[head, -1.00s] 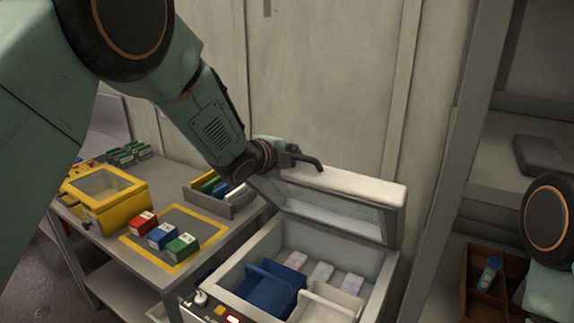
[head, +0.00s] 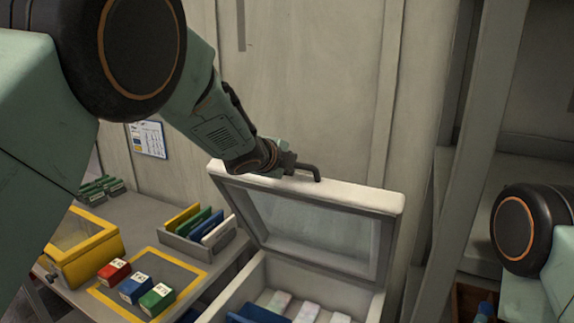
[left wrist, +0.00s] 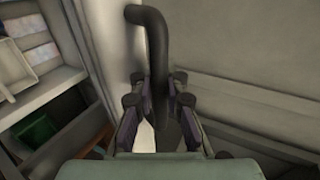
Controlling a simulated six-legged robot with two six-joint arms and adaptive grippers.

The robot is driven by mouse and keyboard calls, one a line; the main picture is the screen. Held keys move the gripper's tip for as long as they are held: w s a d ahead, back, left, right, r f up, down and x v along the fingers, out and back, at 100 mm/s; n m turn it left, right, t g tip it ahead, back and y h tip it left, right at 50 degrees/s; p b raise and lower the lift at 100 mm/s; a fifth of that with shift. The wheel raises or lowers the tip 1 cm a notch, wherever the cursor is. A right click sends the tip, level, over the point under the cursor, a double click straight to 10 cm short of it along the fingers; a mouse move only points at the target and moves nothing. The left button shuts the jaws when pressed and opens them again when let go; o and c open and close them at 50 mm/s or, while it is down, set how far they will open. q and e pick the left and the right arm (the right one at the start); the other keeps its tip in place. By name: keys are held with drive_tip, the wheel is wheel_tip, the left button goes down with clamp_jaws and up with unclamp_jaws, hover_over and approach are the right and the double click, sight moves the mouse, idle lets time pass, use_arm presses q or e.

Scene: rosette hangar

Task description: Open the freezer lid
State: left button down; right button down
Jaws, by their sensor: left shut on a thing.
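The white freezer lid (head: 375,198) stands raised and tilted back at its hinge, with a glazed inner panel (head: 315,235) facing me. My left gripper (head: 293,166) is at the lid's top edge, shut on the dark lid handle (head: 311,172). In the left wrist view the bent handle (left wrist: 157,50) runs between the two fingers (left wrist: 160,115). The freezer body (head: 258,282) is open below the lid, with a blue bin (head: 255,313) and several pale packs inside; its front is cut off. My right gripper is out of view.
Left of the freezer, a grey table holds a yellow box (head: 80,246), red, blue and green blocks on a yellow-edged mat (head: 190,272), and a tray of coloured plates (head: 200,250). A wall (head: 310,70) stands close behind the lid. A shelf unit (head: 480,150) is at the right.

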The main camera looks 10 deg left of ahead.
use_arm(q)
drive_tip(key=shift+w+r, duration=0.35)
drive_tip(key=shift+r, duration=0.15)
drive_tip(key=c, duration=1.7)
unclamp_jaws()
drive_tip(key=shift+s, duration=0.1)
drive_tip(key=shift+c, duration=0.2)
drive_tip(key=o, duration=0.4)
drive_tip(key=shift+s, duration=0.35)
drive_tip(key=shift+w+f, duration=0.15)
drive_tip(key=shift+f, duration=0.05)
drive_tip(key=shift+s+a+r, duration=0.1)
drive_tip(key=shift+s+r, duration=0.05)
drive_tip(key=shift+s, duration=0.1)
drive_tip(key=v, duration=1.1)
drive_tip(key=shift+s+a+r, duration=0.1)
drive_tip(key=shift+s+r, duration=0.05)
drive_tip(key=shift+s, duration=0.2)
